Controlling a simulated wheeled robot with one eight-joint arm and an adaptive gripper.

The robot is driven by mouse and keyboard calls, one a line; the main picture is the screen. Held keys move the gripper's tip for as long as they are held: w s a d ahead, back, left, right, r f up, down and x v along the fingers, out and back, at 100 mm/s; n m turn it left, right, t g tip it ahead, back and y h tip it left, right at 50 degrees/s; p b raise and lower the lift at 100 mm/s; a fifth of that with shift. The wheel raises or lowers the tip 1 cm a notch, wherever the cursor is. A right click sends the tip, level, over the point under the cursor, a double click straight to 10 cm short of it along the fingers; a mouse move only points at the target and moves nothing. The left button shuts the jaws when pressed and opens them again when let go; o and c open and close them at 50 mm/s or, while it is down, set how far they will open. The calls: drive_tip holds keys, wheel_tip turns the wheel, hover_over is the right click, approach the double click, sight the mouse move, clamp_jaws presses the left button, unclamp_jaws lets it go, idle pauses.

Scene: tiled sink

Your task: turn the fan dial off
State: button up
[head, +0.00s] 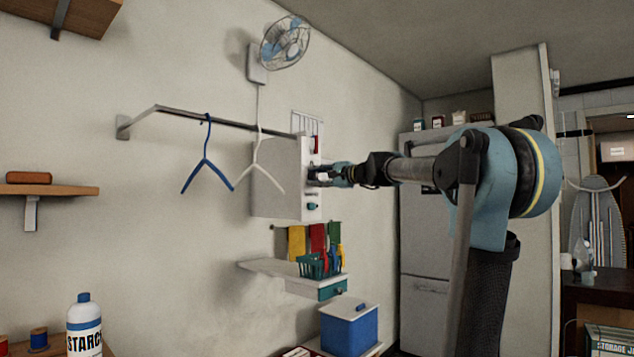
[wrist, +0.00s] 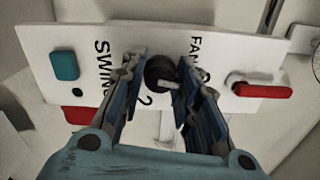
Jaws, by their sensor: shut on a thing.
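The fan dial (wrist: 161,72) is a dark round knob with a light pointer, on a white control panel (wrist: 215,44) lettered "FAN" and "SWING". In the wrist view my gripper (wrist: 163,76) has one finger on each side of the dial and is shut on it. The fingers hide part of the dial's sides and the panel's marks; a "2" shows below it. In the head view my gripper (head: 322,177) reaches from the right to the front of the white box (head: 280,182). The dial itself is hard to make out there. The wall fan (head: 286,43) hangs high above the box.
On the panel, a teal switch (wrist: 64,65) sits left of the dial and a red lever (wrist: 262,90) sits right. A rail (head: 222,121) with a blue hanger (head: 206,160) and a white hanger (head: 258,160) runs left of the box. A shelf (head: 262,267) with a teal basket (head: 313,266) is below.

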drive_tip(key=shift+f+n, duration=0.1)
drive_tip(key=shift+n, duration=0.9)
drive_tip(key=o, duration=1.1)
drive_tip(key=shift+d, duration=0.1)
drive_tip(key=v, duration=1.1)
drive_tip(key=shift+s+d, duration=0.25)
drive_tip(key=shift+d, duration=0.05)
drive_tip(key=shift+f, duration=0.15)
